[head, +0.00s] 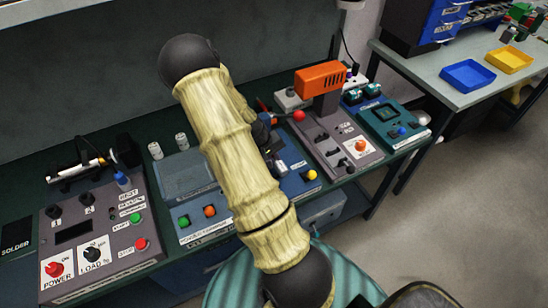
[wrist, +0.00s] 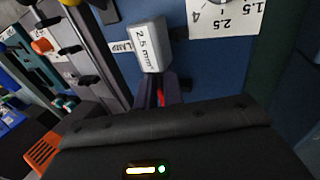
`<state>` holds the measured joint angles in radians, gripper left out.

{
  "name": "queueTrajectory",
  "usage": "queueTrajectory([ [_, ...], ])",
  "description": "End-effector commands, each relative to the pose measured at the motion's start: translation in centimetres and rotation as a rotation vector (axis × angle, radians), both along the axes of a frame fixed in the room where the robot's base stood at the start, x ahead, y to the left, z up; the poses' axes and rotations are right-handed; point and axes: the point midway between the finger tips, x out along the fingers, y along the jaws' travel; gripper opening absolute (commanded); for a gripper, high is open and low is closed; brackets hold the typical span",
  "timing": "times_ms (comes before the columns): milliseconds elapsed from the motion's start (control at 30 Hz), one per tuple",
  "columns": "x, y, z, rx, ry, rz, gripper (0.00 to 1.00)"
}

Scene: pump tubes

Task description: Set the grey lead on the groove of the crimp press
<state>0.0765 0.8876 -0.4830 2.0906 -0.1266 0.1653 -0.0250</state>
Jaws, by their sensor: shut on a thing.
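In the wrist view, my gripper (wrist: 161,90) has its dark fingers close together at the near end of a grey block marked 2.5 mm² (wrist: 149,46), which I take for the grey lead. A bit of red shows between the fingers. The block is over a blue panel (wrist: 205,72) with a dial card, which looks like the crimp press. I cannot tell whether the block touches the panel, and the groove is not clear. Part of the blue press (head: 292,182) shows right of my arm.
A grey unit with levers (head: 345,148) and an orange-topped tool (head: 320,78) stands right of the press. A grey power unit (head: 98,235) stands at the left. Blue (head: 467,76) and yellow (head: 509,59) trays lie on another table.

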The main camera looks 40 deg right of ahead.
Motion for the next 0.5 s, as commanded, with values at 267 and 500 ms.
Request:
queueTrajectory([
  [267,0.02,-0.01,-1.06,0.0,-0.001,0.0,0.0],
  [500,0.01,-0.02,-1.08,0.0,-0.001,0.0,0.0],
])
